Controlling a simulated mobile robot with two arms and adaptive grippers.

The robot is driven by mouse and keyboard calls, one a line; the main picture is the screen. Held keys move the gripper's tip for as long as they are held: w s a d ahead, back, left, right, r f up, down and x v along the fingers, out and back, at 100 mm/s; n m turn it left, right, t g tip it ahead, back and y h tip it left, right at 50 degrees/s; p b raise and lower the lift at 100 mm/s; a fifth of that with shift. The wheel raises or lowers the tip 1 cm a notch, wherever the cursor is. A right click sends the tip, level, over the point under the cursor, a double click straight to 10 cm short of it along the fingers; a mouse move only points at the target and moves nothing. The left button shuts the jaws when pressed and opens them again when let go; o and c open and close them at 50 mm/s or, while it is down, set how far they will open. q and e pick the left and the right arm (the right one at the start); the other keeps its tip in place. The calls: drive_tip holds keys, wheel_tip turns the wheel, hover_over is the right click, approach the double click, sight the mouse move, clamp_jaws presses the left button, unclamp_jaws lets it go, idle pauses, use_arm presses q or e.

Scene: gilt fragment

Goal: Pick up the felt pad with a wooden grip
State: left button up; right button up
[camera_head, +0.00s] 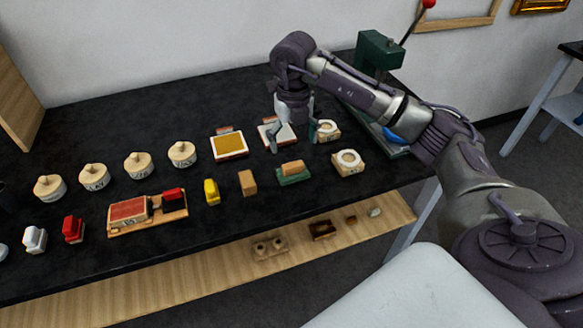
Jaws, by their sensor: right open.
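The felt pad with a wooden grip (294,174) looks like a green pad with a tan wooden block on top. It lies flat near the front of the black table, right of the middle. My right gripper (293,139) is open, pointing down behind the pad, farther from the table's front edge. Its fingers are apart and do not touch the pad. A white framed piece (265,134) lies under and between the fingers, partly hidden by them. My left gripper is not in view.
A tan block (247,183) and a yellow piece (211,192) lie left of the pad. A gold-faced square (229,145) lies behind left. A green press (378,52) stands at back right. A wooden shelf (180,269) runs below.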

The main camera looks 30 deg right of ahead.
sight(293, 164)
wheel_tip(293, 164, down, 3)
drive_tip(key=shift+r, duration=0.15)
drive_tip(key=shift+w+f, duration=0.1)
drive_tip(key=shift+f, duration=0.25)
wheel_tip(293, 164, down, 3)
drive_tip(key=shift+r+p, duration=0.2)
drive_tip(key=shift+p, duration=0.65)
wheel_tip(293, 164, down, 2)
drive_tip(key=shift+d+f, duration=0.1)
drive_tip(key=shift+w+f, duration=0.1)
drive_tip(key=shift+f, duration=0.15)
drive_tip(key=shift+c, duration=0.8)
drive_tip(key=c, duration=1.1)
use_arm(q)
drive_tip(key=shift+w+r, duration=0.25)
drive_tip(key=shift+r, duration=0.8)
